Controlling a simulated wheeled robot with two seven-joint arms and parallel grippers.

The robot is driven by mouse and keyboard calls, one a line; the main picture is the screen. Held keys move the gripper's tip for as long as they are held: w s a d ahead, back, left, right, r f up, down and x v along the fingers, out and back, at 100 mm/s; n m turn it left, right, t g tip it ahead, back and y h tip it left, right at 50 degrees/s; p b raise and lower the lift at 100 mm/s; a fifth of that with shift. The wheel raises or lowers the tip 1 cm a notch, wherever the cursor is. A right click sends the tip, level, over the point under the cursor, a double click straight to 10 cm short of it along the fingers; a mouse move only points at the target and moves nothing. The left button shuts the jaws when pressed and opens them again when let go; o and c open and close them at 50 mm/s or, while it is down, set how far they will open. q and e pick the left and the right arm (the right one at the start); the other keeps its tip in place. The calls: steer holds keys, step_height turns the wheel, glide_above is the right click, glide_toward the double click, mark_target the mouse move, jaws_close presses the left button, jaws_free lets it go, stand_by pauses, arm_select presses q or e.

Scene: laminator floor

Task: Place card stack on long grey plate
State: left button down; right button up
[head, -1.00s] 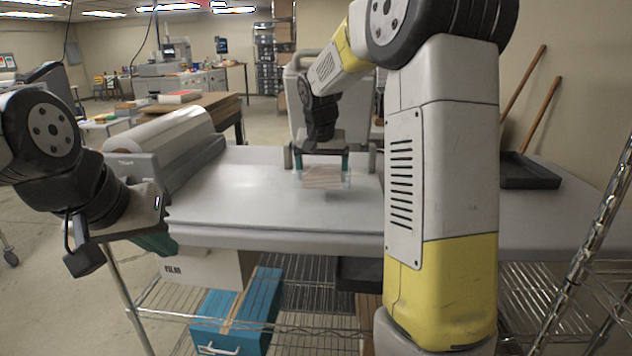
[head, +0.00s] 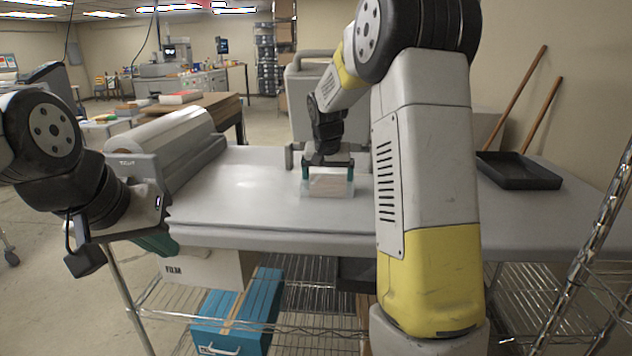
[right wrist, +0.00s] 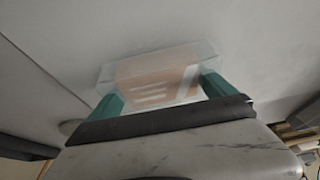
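The card stack (head: 329,182) is a pale block in a clear wrap, with a tan face and white stripes in the right wrist view (right wrist: 155,88). My right gripper (head: 328,174) has its teal fingers at both ends of the stack and is shut on it. The stack is over the long grey plate (head: 235,195), the wide flat surface across the middle; I cannot tell whether it touches. My left gripper (head: 158,243) hangs at the plate's front left corner, its fingers mostly hidden.
A clear film roll (head: 172,138) lies along the plate's left side. A black tray (head: 520,172) is at the right. A blue box (head: 240,310) and a white film box (head: 205,272) are on the wire shelf below. The plate's left middle is clear.

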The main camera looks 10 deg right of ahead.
steer(key=v, duration=1.1)
steer(key=s+a+f+n+t+y, duration=0.1)
steer(key=s+n, duration=0.1)
steer(key=s, duration=1.2)
steer(key=s+a+f+n+t+y, duration=0.1)
steer(key=s+a+y, duration=0.1)
steer(key=s, duration=1.3)
steer(key=shift+a+f+n, duration=0.3)
steer(key=shift+a+n, duration=0.05)
steer(key=shift+n, duration=0.05)
